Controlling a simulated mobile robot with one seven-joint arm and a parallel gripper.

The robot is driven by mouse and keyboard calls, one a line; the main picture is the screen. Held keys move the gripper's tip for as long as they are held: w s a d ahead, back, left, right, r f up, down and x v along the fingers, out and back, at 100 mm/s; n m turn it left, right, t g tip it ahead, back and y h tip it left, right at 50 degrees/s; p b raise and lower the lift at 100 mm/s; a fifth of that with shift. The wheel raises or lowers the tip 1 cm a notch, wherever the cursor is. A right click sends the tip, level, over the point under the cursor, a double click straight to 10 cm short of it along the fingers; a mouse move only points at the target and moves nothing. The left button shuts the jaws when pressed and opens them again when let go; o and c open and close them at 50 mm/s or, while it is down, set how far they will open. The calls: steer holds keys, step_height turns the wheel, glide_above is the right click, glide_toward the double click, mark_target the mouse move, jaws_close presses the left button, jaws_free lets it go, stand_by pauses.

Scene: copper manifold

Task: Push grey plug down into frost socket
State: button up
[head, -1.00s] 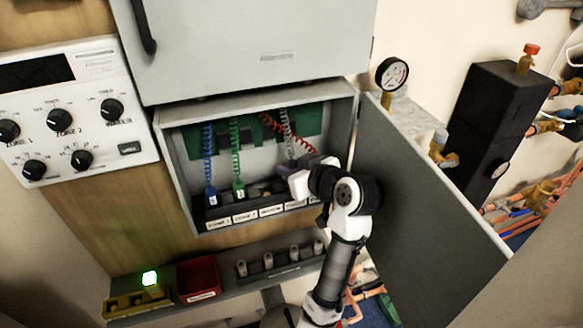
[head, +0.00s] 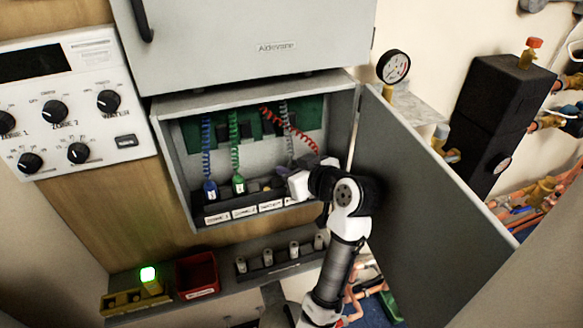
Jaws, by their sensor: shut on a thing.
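The grey plug (head: 282,170) is mostly hidden by my gripper (head: 281,181). A grey coiled cord (head: 285,117) runs down to it from the green board. My gripper is shut on the plug, inside the open box and low over the right part of the row of labelled sockets (head: 258,208). The frost label is too small to read for certain, and my gripper and wrist hide the sockets there. I cannot tell how deep the plug sits.
A blue plug (head: 210,190) and a green plug (head: 239,185) stand upright in the left sockets. A red coiled cord (head: 300,135) passes behind my gripper. The open door (head: 430,180) is close on the right. Below are a red bin (head: 197,274) and a shelf.

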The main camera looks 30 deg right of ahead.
steer(key=shift+f, duration=0.15)
steer(key=o, duration=1)
steer(key=shift+o, duration=0.2)
